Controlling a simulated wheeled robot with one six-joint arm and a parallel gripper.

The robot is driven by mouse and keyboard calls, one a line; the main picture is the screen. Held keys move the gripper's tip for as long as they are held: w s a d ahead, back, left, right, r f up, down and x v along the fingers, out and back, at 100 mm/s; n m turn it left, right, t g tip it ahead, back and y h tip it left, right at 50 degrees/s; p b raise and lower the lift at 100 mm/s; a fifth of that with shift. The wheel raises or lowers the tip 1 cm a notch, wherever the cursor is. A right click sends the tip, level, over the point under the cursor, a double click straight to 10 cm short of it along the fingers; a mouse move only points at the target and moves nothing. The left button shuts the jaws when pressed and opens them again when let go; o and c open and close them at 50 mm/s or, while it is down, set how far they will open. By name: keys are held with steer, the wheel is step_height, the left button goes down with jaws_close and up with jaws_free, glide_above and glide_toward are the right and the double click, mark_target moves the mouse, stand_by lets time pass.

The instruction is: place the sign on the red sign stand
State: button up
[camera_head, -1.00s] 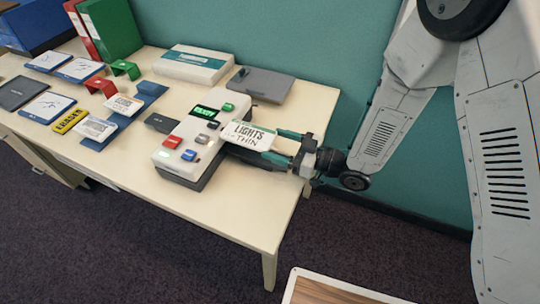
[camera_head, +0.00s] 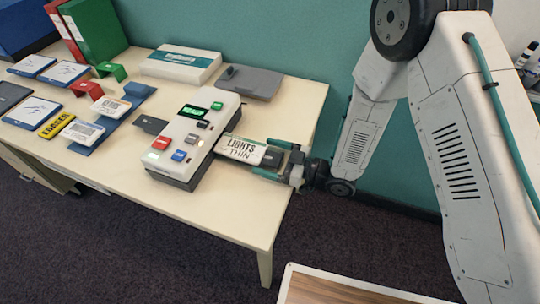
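The sign (camera_head: 242,150) is a white plate with a green edge and the words "LIGHTS" and "THIN". My gripper (camera_head: 262,157) reaches in from the right with teal fingers along both sides of the sign and is shut on it. The sign is beside the right side of the button console; whether it touches the table cannot be told. The red sign stand (camera_head: 88,89) is a small bent bracket at the back left of the table, with nothing seen on it. It is well to the left of my gripper, beyond the console.
The white console (camera_head: 181,172) with coloured buttons stands between. A green bracket (camera_head: 112,69) and a blue stand (camera_head: 137,90) with white cards flank the red one. The table's front right (camera_head: 235,215) is clear.

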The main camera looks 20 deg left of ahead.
steer(key=shift+s+d, duration=0.25)
steer(key=shift+d, duration=1.05)
steer(key=shift+s+d, duration=0.2)
steer(key=shift+d, duration=1.05)
steer(key=shift+s+d, duration=0.25)
steer(key=shift+d, duration=1.05)
